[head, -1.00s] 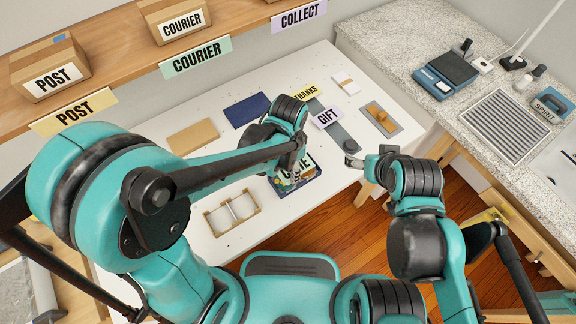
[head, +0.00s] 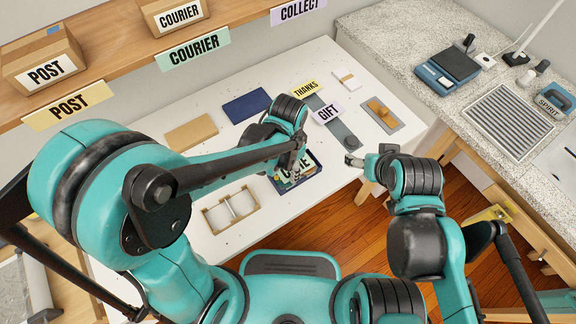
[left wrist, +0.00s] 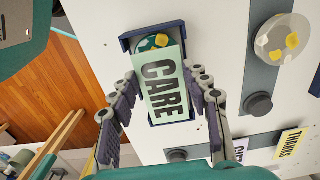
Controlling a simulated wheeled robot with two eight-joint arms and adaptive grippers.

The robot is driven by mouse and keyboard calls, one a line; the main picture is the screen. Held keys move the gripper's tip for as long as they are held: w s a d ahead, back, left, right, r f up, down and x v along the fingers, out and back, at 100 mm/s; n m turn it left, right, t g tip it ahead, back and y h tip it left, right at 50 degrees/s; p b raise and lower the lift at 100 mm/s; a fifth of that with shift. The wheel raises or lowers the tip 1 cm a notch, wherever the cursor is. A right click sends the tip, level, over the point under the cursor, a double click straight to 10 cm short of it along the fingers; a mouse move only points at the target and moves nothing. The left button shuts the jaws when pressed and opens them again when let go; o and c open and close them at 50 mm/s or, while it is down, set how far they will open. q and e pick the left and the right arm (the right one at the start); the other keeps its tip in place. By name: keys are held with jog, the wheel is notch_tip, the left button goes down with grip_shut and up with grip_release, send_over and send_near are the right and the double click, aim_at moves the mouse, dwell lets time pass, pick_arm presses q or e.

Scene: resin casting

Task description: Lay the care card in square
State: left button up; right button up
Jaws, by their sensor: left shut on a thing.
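The care card (left wrist: 162,85) is pale green with CARE in dark letters. My left gripper (left wrist: 163,75) is shut on it, one finger at each long side. The card is over the open dark blue box (left wrist: 126,43), its sides roughly in line with the box walls. A teal round piece with yellow and white flecks (left wrist: 152,43) shows in the box beyond the card's end. I cannot tell whether the card touches it. In the head view the box (head: 312,181) is partly hidden by my left gripper (head: 294,168). My right gripper (head: 352,161) is apart, near the table's front edge; its jaws are unclear.
A wooden frame (head: 231,210), tan card (head: 190,132) and navy piece (head: 246,106) lie left of the box.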

dwell(0.3)
pick_arm(q)
jog(key=o, duration=0.8)
notch_tip(320, 180, up, 12)
jog(key=s+a+n+t, duration=0.1)
jog(key=a+n+t, duration=0.1)
jog(key=a, duration=0.3)
jog(key=s+a+n+t, duration=0.1)
jog(key=a+n+t, duration=0.1)
jog(key=a+n, duration=0.3)
jog(key=s+a+n+t, duration=0.1)
jog(key=a+n+t, duration=0.2)
jog(key=a, duration=0.2)
jog(key=shift+s+a+r+n, duration=0.35)
jog(key=shift+a+r+n, duration=0.05)
